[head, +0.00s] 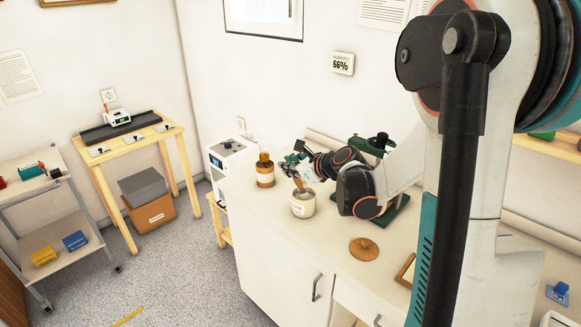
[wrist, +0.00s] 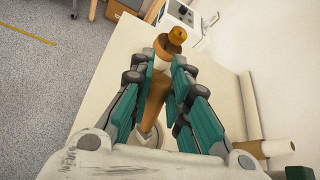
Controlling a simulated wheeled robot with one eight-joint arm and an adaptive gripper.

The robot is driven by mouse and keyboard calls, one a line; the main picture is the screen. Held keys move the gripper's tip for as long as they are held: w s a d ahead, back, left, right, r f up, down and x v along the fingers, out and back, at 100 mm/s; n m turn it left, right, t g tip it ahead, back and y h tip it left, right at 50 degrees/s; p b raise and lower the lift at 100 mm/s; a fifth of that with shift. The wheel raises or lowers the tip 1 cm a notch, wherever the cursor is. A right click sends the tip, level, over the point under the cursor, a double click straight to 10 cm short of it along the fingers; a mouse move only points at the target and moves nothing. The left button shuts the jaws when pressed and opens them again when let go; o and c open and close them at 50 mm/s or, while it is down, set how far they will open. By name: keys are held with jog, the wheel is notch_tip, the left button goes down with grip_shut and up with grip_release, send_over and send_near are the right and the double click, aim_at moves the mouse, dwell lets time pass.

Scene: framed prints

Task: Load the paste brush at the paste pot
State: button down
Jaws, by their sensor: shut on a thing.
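The paste pot (head: 303,205) is a cream, labelled, open jar on the counter. My gripper (head: 293,168) is over it, shut on the paste brush (head: 299,184). The brush's orange-brown handle slants down from the fingers towards the pot's mouth. Its lower end appears to be at or inside the mouth; the bristles cannot be made out. In the wrist view the brush (wrist: 157,95) lies between my green-padded fingers (wrist: 163,75). The pot is mostly hidden there.
An amber bottle (head: 265,172) stands left of the pot. A round wooden lid (head: 364,248) lies in front on the counter, to the right. A green-based press (head: 376,146) stands behind my arm. The counter's front left is clear.

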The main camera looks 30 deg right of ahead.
jog(key=shift+r+p, duration=1.95)
jog(key=shift+r, duration=1.05)
jog(key=shift+a, duration=0.1)
